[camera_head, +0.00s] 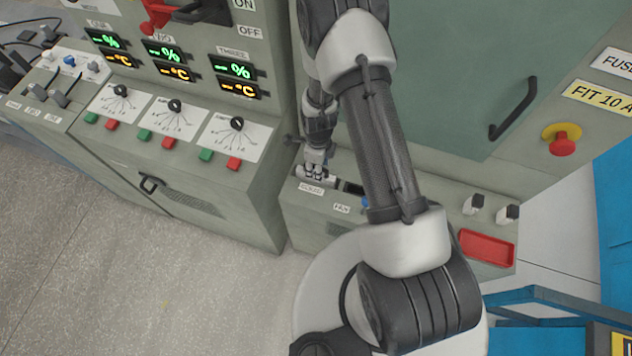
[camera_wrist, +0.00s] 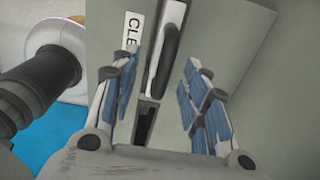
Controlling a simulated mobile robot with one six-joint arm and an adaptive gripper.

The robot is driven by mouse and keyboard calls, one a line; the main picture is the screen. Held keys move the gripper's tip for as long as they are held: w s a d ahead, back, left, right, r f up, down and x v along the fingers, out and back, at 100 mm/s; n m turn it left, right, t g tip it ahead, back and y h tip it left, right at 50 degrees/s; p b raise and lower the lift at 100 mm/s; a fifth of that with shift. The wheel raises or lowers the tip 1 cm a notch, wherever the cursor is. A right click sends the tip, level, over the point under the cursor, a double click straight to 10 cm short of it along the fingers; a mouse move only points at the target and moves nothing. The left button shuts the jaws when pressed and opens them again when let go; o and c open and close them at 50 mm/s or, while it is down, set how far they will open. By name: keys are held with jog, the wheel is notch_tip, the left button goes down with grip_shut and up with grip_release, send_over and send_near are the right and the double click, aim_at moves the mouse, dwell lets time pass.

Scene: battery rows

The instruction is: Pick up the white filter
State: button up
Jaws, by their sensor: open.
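In the wrist view a narrow white piece with a long black handle, which looks like the white filter (camera_wrist: 178,14), sits at a slot in a grey-green panel. My gripper (camera_wrist: 160,72) is open. Its two blue-padded fingers stand on either side of the piece, with a visible gap on the right; contact on the left cannot be told. In the head view my gripper (camera_head: 314,166) points down at the left end of the low cabinet's top. The filter there is small and mostly hidden by my gripper.
A white label (camera_wrist: 132,32) starting "CLE" is beside the slot. A control console (camera_head: 180,180) stands left, a tall cabinet with a black handle (camera_head: 514,108) behind. The floor at left is clear.

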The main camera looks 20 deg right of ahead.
jog(key=f, duration=0.3)
jog(key=f+b, duration=0.1)
jog(key=shift+w+a+f, duration=0.2)
jog(key=shift+w+f, duration=0.1)
jog(key=shift+f, duration=0.05)
grip_shut()
dwell(0.4)
